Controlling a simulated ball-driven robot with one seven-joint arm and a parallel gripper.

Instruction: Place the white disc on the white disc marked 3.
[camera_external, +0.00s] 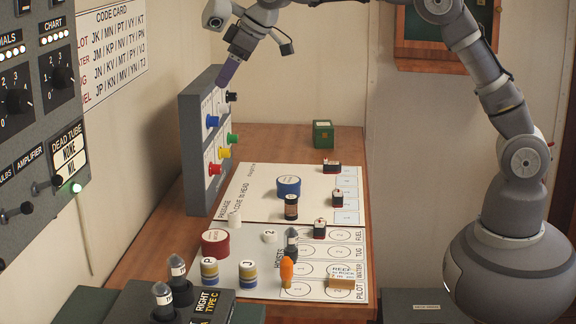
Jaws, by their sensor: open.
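A small white disc (269,236) lies on the white chart board (254,212), left of the printed circles; its top mark is too small to read surely. Another small white piece (234,219) stands further left, near the passage line. I cannot tell which white piece bears a 3. My gripper (225,82) points down with purple fingers at the upper part of the upright knob panel, well above the board and away from both white pieces. It is open and appears empty; the gap between its fingers is hard to see.
A red tin (215,243), blue tin (289,187), dark jar (291,208), grey cone (291,243) and orange peg (286,272) stand around the white pieces. The knob panel (197,145) borders the board's left. A green box (322,134) stands behind. Bare wood lies around it.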

